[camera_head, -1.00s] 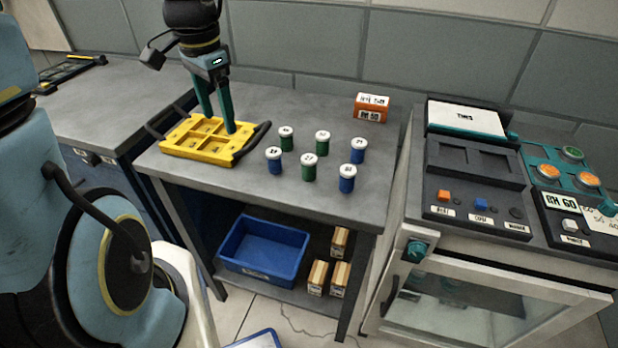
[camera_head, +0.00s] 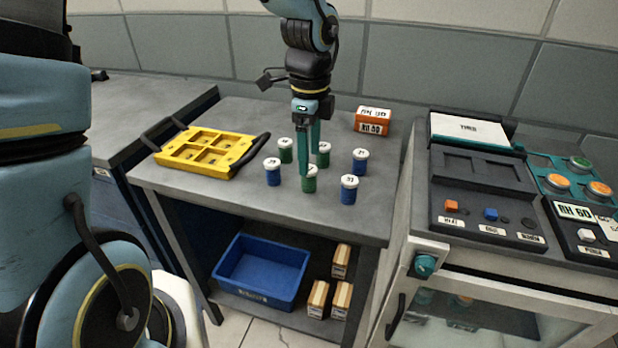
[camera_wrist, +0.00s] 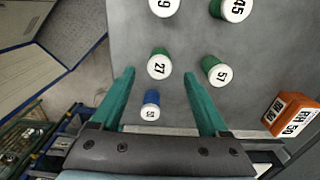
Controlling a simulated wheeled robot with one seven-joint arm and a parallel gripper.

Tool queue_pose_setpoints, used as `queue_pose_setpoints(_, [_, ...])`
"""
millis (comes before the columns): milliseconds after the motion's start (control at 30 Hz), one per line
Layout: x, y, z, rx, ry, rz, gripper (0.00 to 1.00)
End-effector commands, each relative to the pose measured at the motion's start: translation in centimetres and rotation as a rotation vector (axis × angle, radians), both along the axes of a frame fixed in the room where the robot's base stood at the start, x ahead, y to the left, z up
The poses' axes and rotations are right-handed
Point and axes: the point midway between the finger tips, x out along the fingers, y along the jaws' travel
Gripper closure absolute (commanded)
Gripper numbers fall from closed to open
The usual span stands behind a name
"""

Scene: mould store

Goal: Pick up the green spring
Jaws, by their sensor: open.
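No coil spring shows as such; the green items are short green cylinders with white numbered caps. In the head view one green cylinder (camera_head: 310,185) is at the front, another (camera_head: 286,154) at the back left, and a third (camera_head: 323,160) is partly hidden behind my fingers. My gripper (camera_head: 309,162) points down among them, open and empty. In the wrist view a green cylinder capped 27 (camera_wrist: 159,65) appears between the open fingertips (camera_wrist: 159,74); I cannot tell how far below it is. Another green one capped 51 (camera_wrist: 216,72) is right of the right fingertip.
Blue cylinders (camera_head: 272,176), (camera_head: 360,165), (camera_head: 349,192) stand close around. A yellow tray (camera_head: 190,168) with dark handles lies left. An orange box (camera_head: 373,128) is at the back right. A machine (camera_head: 480,190) stands right. The table's front strip (camera_head: 250,205) is clear.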

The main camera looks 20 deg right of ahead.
Motion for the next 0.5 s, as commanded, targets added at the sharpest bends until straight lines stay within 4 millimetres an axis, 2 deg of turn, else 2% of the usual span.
queue_pose_setpoints(233, [-0.1, 0.2, -3.6, 0.003, 0.004, -0.001, 0.22])
queue_pose_setpoints(500, [0.0, 0.2, -4.4, 0.001, 0.002, 0.001, 0.22])
